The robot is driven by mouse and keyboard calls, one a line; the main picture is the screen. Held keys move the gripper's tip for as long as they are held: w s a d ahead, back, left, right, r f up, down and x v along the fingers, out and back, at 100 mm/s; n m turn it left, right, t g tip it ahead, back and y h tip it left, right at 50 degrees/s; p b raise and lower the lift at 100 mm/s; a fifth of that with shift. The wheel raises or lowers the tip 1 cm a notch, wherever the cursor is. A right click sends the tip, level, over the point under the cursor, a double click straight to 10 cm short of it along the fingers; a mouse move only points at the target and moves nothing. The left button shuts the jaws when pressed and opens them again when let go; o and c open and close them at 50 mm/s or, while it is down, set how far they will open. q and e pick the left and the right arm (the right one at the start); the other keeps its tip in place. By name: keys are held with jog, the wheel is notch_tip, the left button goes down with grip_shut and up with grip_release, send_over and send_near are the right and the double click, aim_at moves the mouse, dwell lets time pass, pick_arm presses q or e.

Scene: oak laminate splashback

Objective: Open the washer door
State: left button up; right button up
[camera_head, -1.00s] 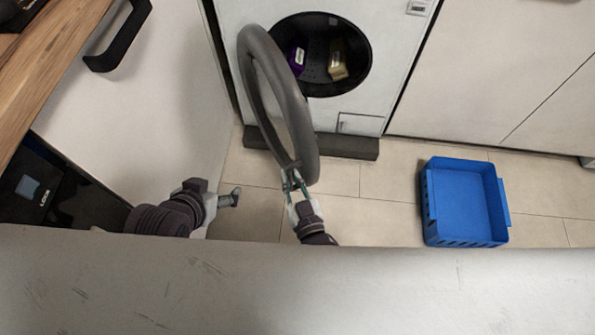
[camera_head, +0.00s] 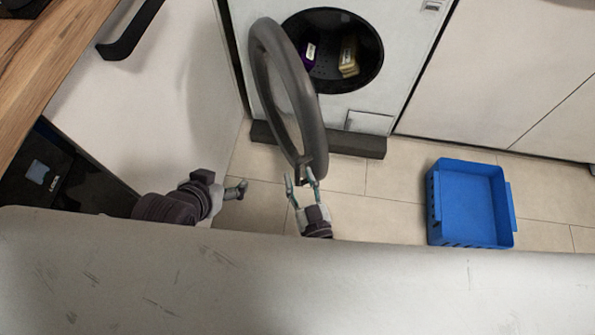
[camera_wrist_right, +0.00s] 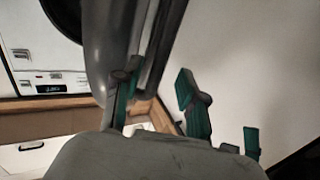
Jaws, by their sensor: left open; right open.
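The washer door (camera_head: 258,68), a thick dark grey ring, stands swung wide open on the left side of the white washer (camera_head: 405,50). My right gripper (camera_head: 303,181) is open at the door's near lower edge. In the right wrist view its fingers (camera_wrist_right: 158,92) are spread close to the door rim (camera_wrist_right: 112,45); I cannot tell if they touch it. My left gripper (camera_head: 243,189) is open, low and left of the door, holding nothing visible.
A blue basket (camera_head: 470,205) sits on the tiled floor at right, appearing empty. A white cabinet front with a black handle (camera_head: 130,32) and a wooden counter (camera_head: 50,50) are at left. Floor between door and basket is clear.

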jog(key=v, duration=1)
